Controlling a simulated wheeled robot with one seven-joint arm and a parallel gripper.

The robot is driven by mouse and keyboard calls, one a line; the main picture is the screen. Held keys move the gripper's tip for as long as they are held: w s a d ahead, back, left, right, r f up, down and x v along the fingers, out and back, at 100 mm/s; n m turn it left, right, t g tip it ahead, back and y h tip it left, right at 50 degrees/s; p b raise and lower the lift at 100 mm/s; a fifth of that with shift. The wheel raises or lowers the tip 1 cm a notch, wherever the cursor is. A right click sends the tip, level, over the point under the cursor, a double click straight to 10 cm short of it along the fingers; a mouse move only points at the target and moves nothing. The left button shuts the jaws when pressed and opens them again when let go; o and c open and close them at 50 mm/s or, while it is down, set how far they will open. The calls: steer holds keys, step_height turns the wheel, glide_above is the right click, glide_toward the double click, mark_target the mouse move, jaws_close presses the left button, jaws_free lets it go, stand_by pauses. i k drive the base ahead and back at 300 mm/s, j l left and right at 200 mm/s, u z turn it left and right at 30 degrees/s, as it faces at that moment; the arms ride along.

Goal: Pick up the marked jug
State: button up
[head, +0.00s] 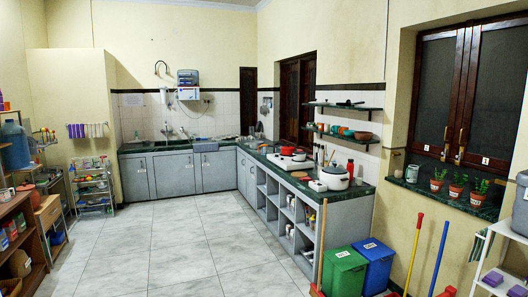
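My gripper is not in view. No mark can be made out for certain on any jug. A large blue water jug (14,144) stands upright on a shelf at the far left edge, partly cut off by the picture border. A pale, mug-like vessel (5,195) sits lower on the left and is too small to identify surely. The wall-mounted water purifier (188,85) hangs above the sink counter at the back.
A grey L-shaped counter (178,172) runs along the back and right, with a white pot (335,177) near its front end. Green (344,272) and blue (375,262) bins and mop handles stand at the lower right. Wooden shelves (18,238) line the left. The tiled floor (170,245) between is clear.

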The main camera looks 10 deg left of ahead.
mark_target(263, 147)
steer(key=i+j+u, duration=0.15)
steer(key=j, duration=0.25)
steer(key=i+j+u, duration=0.1)
steer(key=j, duration=0.25)
steer(key=i+j+u, duration=0.15)
steer(key=i+j, duration=0.2)
steer(key=i, duration=0.15)
steer(key=i+j+u, duration=0.1)
steer(key=i+j, duration=0.15)
steer(key=i, duration=0.25)
steer(key=i+j+u, duration=0.15)
steer(key=i, duration=0.4)
steer(key=i+j+u, duration=0.1)
steer(key=i+j, duration=0.15)
steer(key=i, duration=0.3)
steer(key=i+j+u, duration=0.15)
steer(key=i, duration=0.4)
steer(key=i+l+z, duration=0.2)
steer(key=i, duration=0.5)
steer(key=i+z, duration=0.2)
steer(key=i, duration=0.5)
steer(key=i+z, duration=0.2)
steer(key=i, duration=0.5)
steer(key=i+j+z, duration=0.2)
steer(key=i, duration=3.4)
steer(key=i+j+z, duration=0.2)
steer(key=i, duration=0.4)
steer(key=i+j+z, duration=0.1)
steer(key=i+z, duration=0.15)
steer(key=i, duration=0.35)
